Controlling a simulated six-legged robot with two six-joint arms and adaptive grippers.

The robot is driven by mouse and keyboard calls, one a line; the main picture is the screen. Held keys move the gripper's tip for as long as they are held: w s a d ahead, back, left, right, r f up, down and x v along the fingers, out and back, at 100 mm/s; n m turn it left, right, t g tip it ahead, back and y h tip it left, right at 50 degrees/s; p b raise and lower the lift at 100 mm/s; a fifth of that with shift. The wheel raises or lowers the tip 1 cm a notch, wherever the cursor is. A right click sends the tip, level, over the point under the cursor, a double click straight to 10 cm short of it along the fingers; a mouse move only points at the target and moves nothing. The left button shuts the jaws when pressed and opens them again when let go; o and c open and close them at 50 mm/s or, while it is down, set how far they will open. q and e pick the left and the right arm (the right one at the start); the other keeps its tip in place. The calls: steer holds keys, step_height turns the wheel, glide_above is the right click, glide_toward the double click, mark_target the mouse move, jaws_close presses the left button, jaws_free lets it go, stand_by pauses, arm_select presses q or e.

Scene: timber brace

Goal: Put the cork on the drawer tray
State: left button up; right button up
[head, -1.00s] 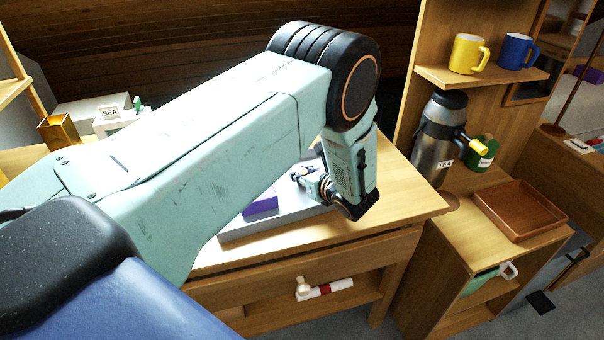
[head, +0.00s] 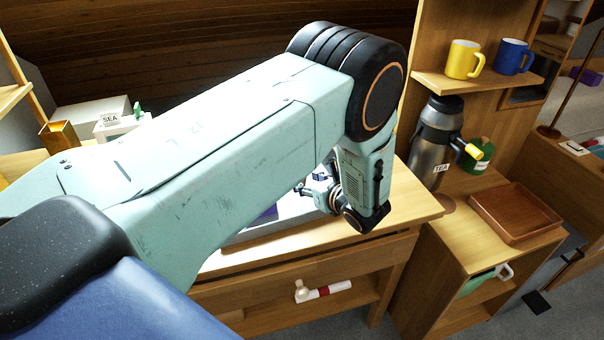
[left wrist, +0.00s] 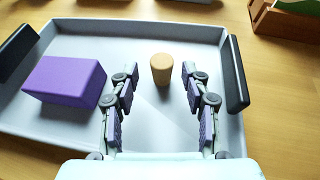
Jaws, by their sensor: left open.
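The cork (left wrist: 161,69) is a small tan tapered cylinder standing upright on the grey tray (left wrist: 200,35) in the left wrist view. My left gripper (left wrist: 159,76) is open, its fingertips on either side of the cork with gaps to both. In the head view my left gripper (head: 318,190) is low over the table, partly behind my forearm, and the cork cannot be made out. A brown rectangular tray (head: 516,213) lies empty on a low wooden cabinet at the right; I cannot tell whether it is the drawer tray. My right gripper is not in view.
A purple block (left wrist: 65,81) lies on the grey tray, left of the gripper. The tray has black handles (left wrist: 236,75) at its sides. A flask (head: 436,140) and a green pot (head: 478,156) stand behind the brown tray. Mugs (head: 464,59) sit on a shelf above.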

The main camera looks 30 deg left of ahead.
arm_select(q)
steer(key=p+v, duration=0.2)
steer(key=v, duration=0.4)
steer(key=shift+d+r+p, duration=0.25)
steer(key=shift+p, duration=0.1)
steer(key=shift+s+d+r, duration=0.2)
steer(key=shift+s+d, duration=0.25)
steer(key=shift+d, duration=0.1)
steer(key=shift+f, duration=0.15)
